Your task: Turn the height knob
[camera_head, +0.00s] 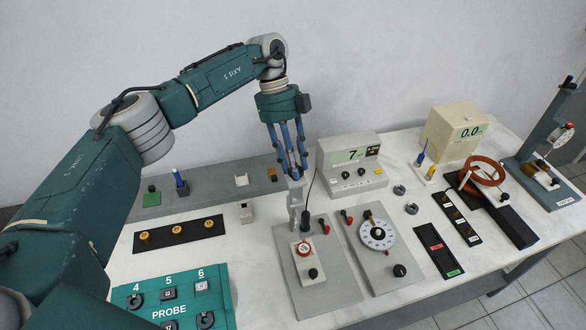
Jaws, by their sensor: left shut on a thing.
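My left gripper (297,178), with blue finger links, reaches down from above at the back of a grey plate (335,295). It is shut on a small grey part (297,212), whose shape is partly hidden by the fingers. On the plate is a white block with a red-rimmed dial (305,249) and a black knob (313,273). I cannot tell which knob is the height knob; no label is readable. A second plate to the right carries a round white dial (378,235) and a black knob (400,270). My right gripper is not in view.
A grey meter box (351,182) reading 7 stands close behind the plates. A teal PROBE panel (170,312) is at front left, below a dark strip with brass knobs (178,230). A beige meter (453,125), red coil (484,170) and tall stand (552,125) are at right.

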